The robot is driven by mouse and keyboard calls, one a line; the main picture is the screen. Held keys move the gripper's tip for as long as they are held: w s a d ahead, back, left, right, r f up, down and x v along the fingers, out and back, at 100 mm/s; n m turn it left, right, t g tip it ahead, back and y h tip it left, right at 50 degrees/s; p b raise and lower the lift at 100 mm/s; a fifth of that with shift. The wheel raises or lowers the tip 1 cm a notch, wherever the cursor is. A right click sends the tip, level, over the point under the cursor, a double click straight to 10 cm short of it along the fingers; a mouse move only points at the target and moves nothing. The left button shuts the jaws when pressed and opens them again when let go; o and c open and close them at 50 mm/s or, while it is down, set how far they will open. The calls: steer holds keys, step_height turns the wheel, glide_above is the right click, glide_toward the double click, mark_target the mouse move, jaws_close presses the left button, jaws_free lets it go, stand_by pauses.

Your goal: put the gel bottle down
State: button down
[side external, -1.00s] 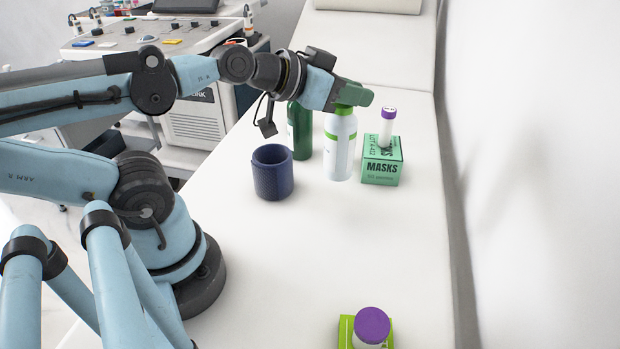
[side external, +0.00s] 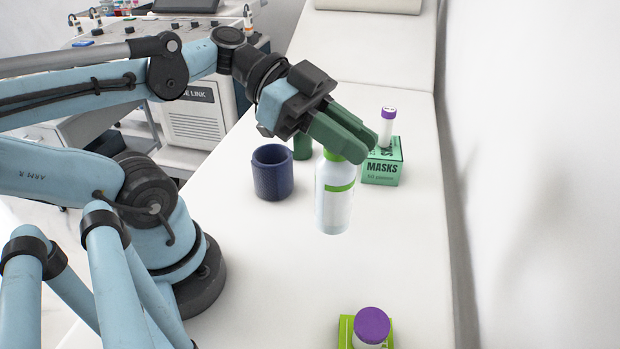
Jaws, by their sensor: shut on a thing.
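The gel bottle (side external: 335,200) is white with a green band and a green top. It is upright, in the middle of the side external view. My gripper (side external: 357,146), with green fingers, is shut on the bottle's top from above. The fingers hide most of the top. I cannot tell for sure whether the bottle's base touches the white couch surface (side external: 270,270) or hangs just above it.
A dark blue cup (side external: 272,175) stands left of the bottle, with a green bottle (side external: 302,148) partly hidden behind. A green masks box (side external: 382,168) bears a purple-capped tube (side external: 387,128). A purple-capped container (side external: 372,327) is at the front. The couch between is clear.

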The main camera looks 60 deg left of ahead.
mark_target(345, 214)
steer(key=shift+s+d+r+m+g+h, duration=0.2)
steer(key=shift+r+m+g, duration=0.1)
steer(key=shift+r, duration=0.1)
steer(key=shift+s+d+r+m+g+h, duration=0.2)
steer(key=shift+r+m+g, duration=0.1)
steer(key=shift+r, duration=0.05)
steer(key=shift+f, duration=6.35)
steer(key=c, duration=1)
jaws_free()
steer(key=shift+o, duration=0.2)
steer(key=shift+f, duration=0.1)
